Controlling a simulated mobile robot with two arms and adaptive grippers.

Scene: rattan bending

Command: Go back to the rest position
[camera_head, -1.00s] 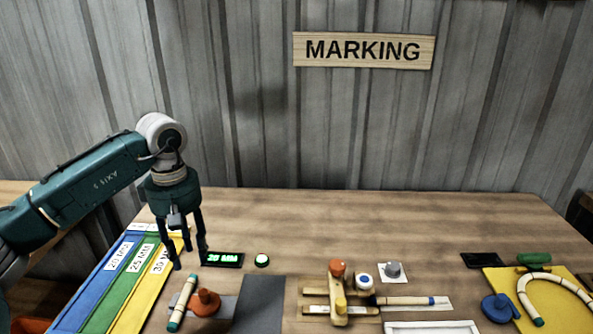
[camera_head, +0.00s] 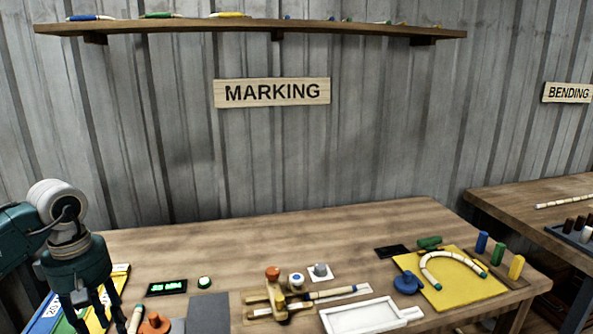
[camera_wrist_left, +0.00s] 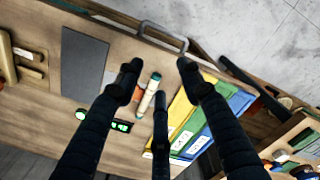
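My left gripper (camera_head: 95,312) is at the lower left of the head view, above the blue, green and yellow labelled board (camera_head: 118,281). In the left wrist view its dark fingers (camera_wrist_left: 158,72) are spread apart with nothing between the tips. Below them a short rattan piece (camera_wrist_left: 147,97) with a teal end lies on the table, apart from the fingers. In the head view this piece (camera_head: 136,318) is partly cut off beside an orange knob (camera_head: 155,323). My right gripper is not in view.
The marking table holds a lit display (camera_head: 166,287), a green button (camera_head: 204,282), a wooden clamp jig (camera_head: 275,297), a white tray (camera_head: 366,316) and a yellow board (camera_head: 470,286) with a bent rattan arch. A shelf (camera_head: 250,27) hangs above. The table's rear is clear.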

